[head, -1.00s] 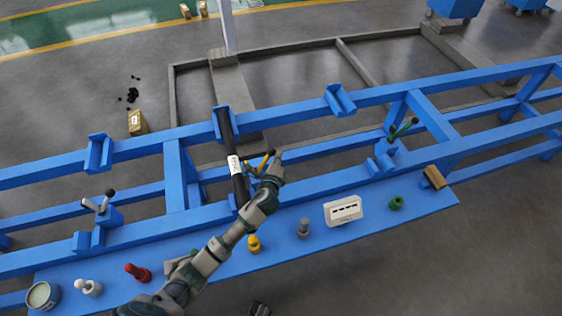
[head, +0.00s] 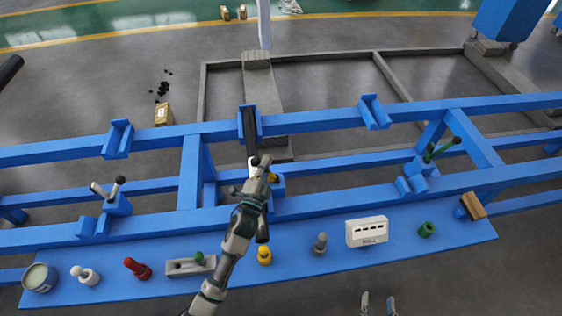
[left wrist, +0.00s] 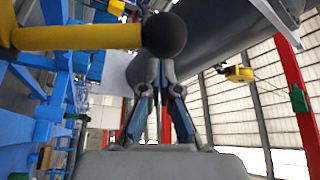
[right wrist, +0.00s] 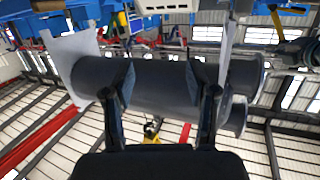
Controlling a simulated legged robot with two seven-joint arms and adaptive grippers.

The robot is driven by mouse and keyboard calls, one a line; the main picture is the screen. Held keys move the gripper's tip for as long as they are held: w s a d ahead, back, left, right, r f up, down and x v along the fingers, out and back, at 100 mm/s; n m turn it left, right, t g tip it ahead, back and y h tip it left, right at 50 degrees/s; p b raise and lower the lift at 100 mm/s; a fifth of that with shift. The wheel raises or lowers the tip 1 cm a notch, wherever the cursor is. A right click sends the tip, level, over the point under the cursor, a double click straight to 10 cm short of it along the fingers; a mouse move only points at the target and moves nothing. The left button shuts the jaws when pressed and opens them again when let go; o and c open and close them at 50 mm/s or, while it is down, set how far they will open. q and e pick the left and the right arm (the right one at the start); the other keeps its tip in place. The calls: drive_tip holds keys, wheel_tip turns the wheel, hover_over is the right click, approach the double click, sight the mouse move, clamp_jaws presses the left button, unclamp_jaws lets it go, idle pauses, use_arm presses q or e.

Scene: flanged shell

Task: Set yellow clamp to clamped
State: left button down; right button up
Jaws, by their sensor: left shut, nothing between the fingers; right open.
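The yellow clamp (head: 273,178) is on the blue frame beside the dark pipe (head: 248,122), mostly hidden behind my left gripper in the head view. In the left wrist view its yellow lever (left wrist: 80,38) ends in a black ball knob (left wrist: 164,35), close to the fingertips. My left gripper (head: 261,162) is shut and empty at the clamp; its fingertips also show in the left wrist view (left wrist: 155,75). Whether they touch the knob I cannot tell. My right gripper (head: 378,303) is open and empty at the bottom edge, apart from the clamp.
A green-handled clamp (head: 430,155) is at the right and another clamp (head: 112,197) at the left. The blue shelf holds a tin (head: 40,278), a red part (head: 137,268), a yellow part (head: 264,255), a grey part (head: 320,243) and a white box (head: 367,231).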

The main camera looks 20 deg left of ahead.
sight(254, 166)
use_arm(q)
drive_tip(key=a+n+b, duration=0.1)
drive_tip(key=s+a+f+n+y+b, duration=0.1)
drive_tip(key=n, duration=0.1)
drive_tip(key=s+a+n+t+y+b, duration=0.1)
drive_tip(key=shift+s+f, duration=0.1)
drive_tip(key=shift+f, duration=0.25)
drive_tip(key=shift+s+a+f+n+y, duration=0.15)
drive_tip(key=shift+n+y, duration=0.15)
drive_tip(key=shift+n, duration=0.2)
use_arm(e)
wheel_tip(254, 166, up, 9)
drive_tip(key=s+t+y, duration=0.1)
drive_tip(key=t, duration=0.7)
drive_tip(key=shift+s+m+y, duration=0.25)
drive_tip(key=shift+m+y, duration=0.05)
drive_tip(key=shift+m, duration=0.1)
